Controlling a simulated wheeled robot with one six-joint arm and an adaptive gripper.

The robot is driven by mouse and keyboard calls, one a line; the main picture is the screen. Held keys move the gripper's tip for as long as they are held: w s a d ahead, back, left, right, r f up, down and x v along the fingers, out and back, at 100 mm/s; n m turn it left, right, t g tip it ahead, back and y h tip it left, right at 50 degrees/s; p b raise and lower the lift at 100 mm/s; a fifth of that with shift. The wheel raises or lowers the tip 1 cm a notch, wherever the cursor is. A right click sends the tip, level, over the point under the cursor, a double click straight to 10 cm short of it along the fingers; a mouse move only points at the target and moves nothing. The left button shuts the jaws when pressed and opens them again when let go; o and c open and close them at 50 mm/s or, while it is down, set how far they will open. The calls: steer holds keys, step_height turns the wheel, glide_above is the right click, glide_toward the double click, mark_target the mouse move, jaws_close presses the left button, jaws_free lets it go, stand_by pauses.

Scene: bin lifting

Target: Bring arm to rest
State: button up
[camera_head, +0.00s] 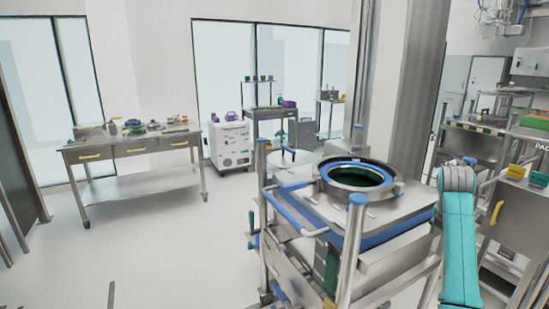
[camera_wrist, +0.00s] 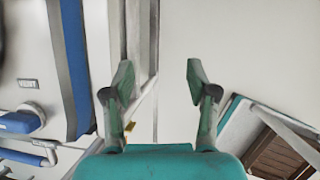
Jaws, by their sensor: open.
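My gripper (camera_wrist: 158,85) shows in the wrist view with its two fingers spread apart and nothing between them. Pale wall or floor and a thin vertical frame lie behind the fingers. In the head view my teal arm (camera_head: 460,235) stands at the right, and my gripper cannot be made out there. A steel bin-like vessel with a round blue-ringed opening (camera_head: 355,176) stands on a metal frame left of my arm. My gripper is apart from it.
Blue-capped posts (camera_head: 352,240) rise around the vessel's frame close to my arm. A steel cabinet with a yellow handle (camera_head: 512,225) stands just right of my arm. A steel table (camera_head: 135,148) with small items stands at the back left. The floor (camera_head: 150,240) at left is mostly clear.

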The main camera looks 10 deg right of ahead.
steer(key=s+a+f+m+t, duration=0.15)
steer(key=a+f, duration=0.45)
steer(key=f, duration=0.6)
steer(key=s+a+f+m+t, duration=0.1)
steer(key=s+a+f+m, duration=0.35)
steer(key=f, duration=0.75)
steer(key=s+a+f+m+t, duration=0.3)
steer(key=s+a+f, duration=0.9)
steer(key=a, duration=0.2)
steer(key=s+a+r+m+t+y, duration=0.1)
steer(key=s+a+m+t, duration=0.3)
steer(key=s, duration=0.7)
steer(key=s+a+r+m+g+y, duration=0.1)
steer(key=s+a+r+m, duration=0.1)
steer(key=s+a, duration=0.65)
steer(key=s+a+r+m+t+y, duration=0.2)
steer(key=s+r+m, duration=0.5)
steer(key=s+r, duration=0.9)
steer(key=shift+s+a+r+t, duration=0.35)
steer(key=shift+s+t, duration=0.3)
steer(key=shift+s, duration=0.5)
